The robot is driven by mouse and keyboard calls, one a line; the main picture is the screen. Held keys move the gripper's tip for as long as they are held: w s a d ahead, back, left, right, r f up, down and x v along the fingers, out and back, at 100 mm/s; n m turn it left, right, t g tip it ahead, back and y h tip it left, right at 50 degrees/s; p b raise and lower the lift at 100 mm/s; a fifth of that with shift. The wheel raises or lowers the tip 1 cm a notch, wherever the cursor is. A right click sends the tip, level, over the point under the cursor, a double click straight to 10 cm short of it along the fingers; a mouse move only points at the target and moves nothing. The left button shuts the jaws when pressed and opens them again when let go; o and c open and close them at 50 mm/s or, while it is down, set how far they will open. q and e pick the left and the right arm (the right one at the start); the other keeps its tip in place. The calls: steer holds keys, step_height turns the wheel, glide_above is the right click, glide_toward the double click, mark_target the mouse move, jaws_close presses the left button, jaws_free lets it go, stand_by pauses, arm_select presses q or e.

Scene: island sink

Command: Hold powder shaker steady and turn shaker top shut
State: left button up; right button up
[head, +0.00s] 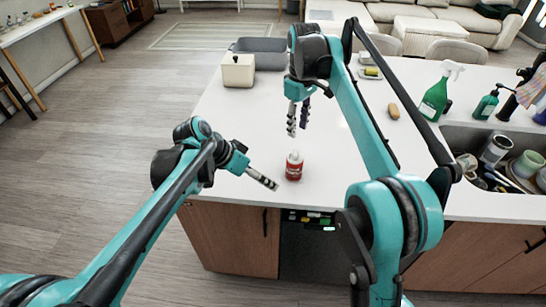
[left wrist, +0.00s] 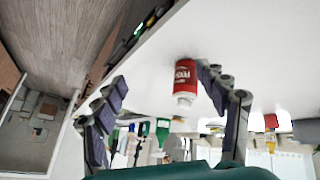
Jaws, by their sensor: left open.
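The powder shaker (head: 294,165) is a small red bottle with a white top, upright near the island's front edge. In the left wrist view, where the scene is upside down, the shaker (left wrist: 186,80) shows nearer the right-hand finger. My left gripper (head: 262,180) is open and comes in from the left, just short of the shaker. Its fingers stand wide apart in the left wrist view (left wrist: 170,105), with nothing clamped. My right gripper (head: 298,117) points down above and behind the shaker, its fingers slightly apart and empty.
The white countertop (head: 240,135) is clear around the shaker. A cream canister (head: 238,71) and grey tray (head: 262,52) stand at the back left. A green spray bottle (head: 437,95), a soap pump (head: 487,103) and a cluttered sink (head: 470,150) lie to the right.

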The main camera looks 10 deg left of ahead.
mark_target(294, 165)
arm_select(q)
steer(key=w+f+m+g+h, duration=0.1)
steer(key=w+m+h, duration=0.1)
steer(key=w+m, duration=0.1)
steer(key=w+d+f+m+g+h, duration=0.1)
steer(key=w+f+m+h, duration=0.1)
steer(key=w, duration=0.3)
steer(key=w+d+f+m+g+h, duration=0.1)
steer(key=w+m+h, duration=0.1)
steer(key=w+m, duration=0.2)
steer(key=shift+w+d+f+h, duration=0.1)
steer(key=shift+w+f+h, duration=0.2)
steer(key=shift+w, duration=0.15)
steer(key=shift+w+f+m+h, duration=0.3)
steer(key=shift+f+m, duration=0.05)
steer(key=shift+m, duration=0.35)
steer(key=shift+x, duration=3.85)
steer(key=shift+s, duration=0.1)
